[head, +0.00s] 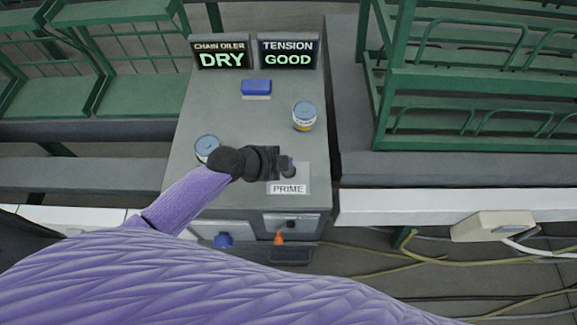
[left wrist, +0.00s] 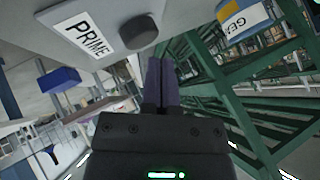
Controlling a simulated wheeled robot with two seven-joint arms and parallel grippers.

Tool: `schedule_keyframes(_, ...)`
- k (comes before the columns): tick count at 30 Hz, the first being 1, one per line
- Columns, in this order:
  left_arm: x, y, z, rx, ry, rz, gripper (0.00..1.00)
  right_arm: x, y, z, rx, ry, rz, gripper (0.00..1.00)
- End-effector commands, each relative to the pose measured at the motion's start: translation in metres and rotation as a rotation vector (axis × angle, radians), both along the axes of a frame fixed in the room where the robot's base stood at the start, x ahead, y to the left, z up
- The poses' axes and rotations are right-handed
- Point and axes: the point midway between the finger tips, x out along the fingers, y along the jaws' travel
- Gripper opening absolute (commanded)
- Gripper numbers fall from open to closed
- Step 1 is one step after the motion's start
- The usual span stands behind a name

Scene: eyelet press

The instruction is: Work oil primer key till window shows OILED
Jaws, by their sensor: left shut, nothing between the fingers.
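The oil primer key is a dark round knob on a light plate labelled PRIME (head: 288,189), on top of a grey cabinet (head: 230,110). In the left wrist view the dark knob (left wrist: 138,32) stands beside the PRIME label (left wrist: 88,38). The chain oiler window (head: 222,56) reads DRY in green. My left gripper (head: 287,163) is at the knob in the head view and partly covers it. In the left wrist view its fingers (left wrist: 160,75) are shut with nothing between them, close to the knob. I cannot tell whether they touch it. My right gripper is not in view.
A second window (head: 289,54) reads TENSION GOOD. A blue block (head: 256,87) and two blue-lidded cans (head: 304,115), (head: 207,146) stand on the cabinet top. A blue knob (head: 223,240) and an orange one (head: 279,239) sit on its front. Green racks (head: 470,80) stand at right.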

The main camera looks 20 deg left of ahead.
Motion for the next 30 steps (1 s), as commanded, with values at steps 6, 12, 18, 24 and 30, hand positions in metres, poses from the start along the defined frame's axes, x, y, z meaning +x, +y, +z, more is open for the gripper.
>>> schedule_keyframes(6,0.0000,0.0000,0.0000,0.000,0.000,0.000,0.00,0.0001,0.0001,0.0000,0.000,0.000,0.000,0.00)
schedule_keyframes(12,0.0000,0.0000,0.0000,0.000,0.000,0.000,0.00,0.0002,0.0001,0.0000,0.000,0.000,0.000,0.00)
schedule_keyframes(18,0.0000,0.0001,-0.0013,0.000,0.000,0.000,0.00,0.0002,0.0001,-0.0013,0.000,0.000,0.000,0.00)
schedule_keyframes(24,0.0001,0.0002,-0.0093,0.001,0.000,0.001,0.00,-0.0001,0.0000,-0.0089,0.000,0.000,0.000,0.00)
schedule_keyframes(30,0.0000,0.0000,-0.0083,0.000,0.000,0.000,0.00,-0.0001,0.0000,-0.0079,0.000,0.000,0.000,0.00)
